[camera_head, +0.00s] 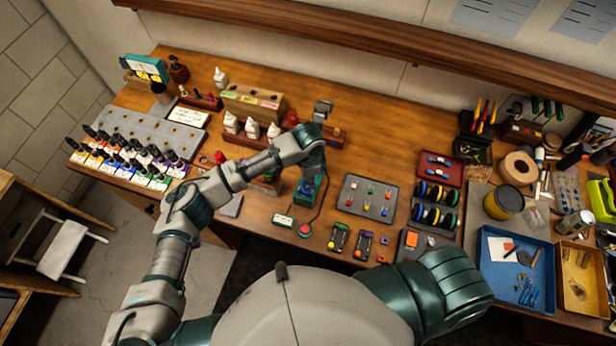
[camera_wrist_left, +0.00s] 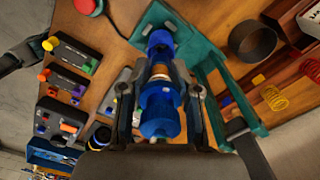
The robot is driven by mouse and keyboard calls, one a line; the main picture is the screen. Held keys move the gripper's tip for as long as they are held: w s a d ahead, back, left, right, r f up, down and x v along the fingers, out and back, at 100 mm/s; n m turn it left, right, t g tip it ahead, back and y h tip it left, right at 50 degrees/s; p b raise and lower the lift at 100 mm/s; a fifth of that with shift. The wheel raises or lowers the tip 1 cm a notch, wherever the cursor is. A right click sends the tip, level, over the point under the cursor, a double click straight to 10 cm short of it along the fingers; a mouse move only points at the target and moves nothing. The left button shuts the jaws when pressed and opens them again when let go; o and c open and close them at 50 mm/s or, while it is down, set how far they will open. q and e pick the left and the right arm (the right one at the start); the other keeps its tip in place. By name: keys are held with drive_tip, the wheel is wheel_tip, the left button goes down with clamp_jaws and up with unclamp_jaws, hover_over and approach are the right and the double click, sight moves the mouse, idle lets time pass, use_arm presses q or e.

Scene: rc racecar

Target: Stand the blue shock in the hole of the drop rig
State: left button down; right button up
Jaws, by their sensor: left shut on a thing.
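My left gripper (camera_head: 308,172) points down over the work table, and its fingers (camera_wrist_left: 160,98) are shut on the blue shock (camera_wrist_left: 160,122) in the left wrist view. The shock has blue ends and a lighter, coppery middle, and lies lengthwise between the fingers. Its far end overlaps the teal base of the drop rig (camera_wrist_left: 150,18). I cannot tell whether that end is in the hole, as the hole is hidden. In the head view a bit of blue (camera_head: 306,187) shows below the gripper, with the teal rig mostly covered by my arm. My right gripper is not in view.
A grey tray of small coloured parts (camera_head: 368,200) is right of the rig. A red button (camera_head: 305,230) and two small dark trays with coloured parts (camera_head: 339,238) are in front. In the left wrist view a dark ring-like cup (camera_wrist_left: 253,42) stands beside the rig, near loose springs (camera_wrist_left: 272,97).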

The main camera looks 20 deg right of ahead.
use_arm(q)
drive_tip(key=shift+r, duration=1.65)
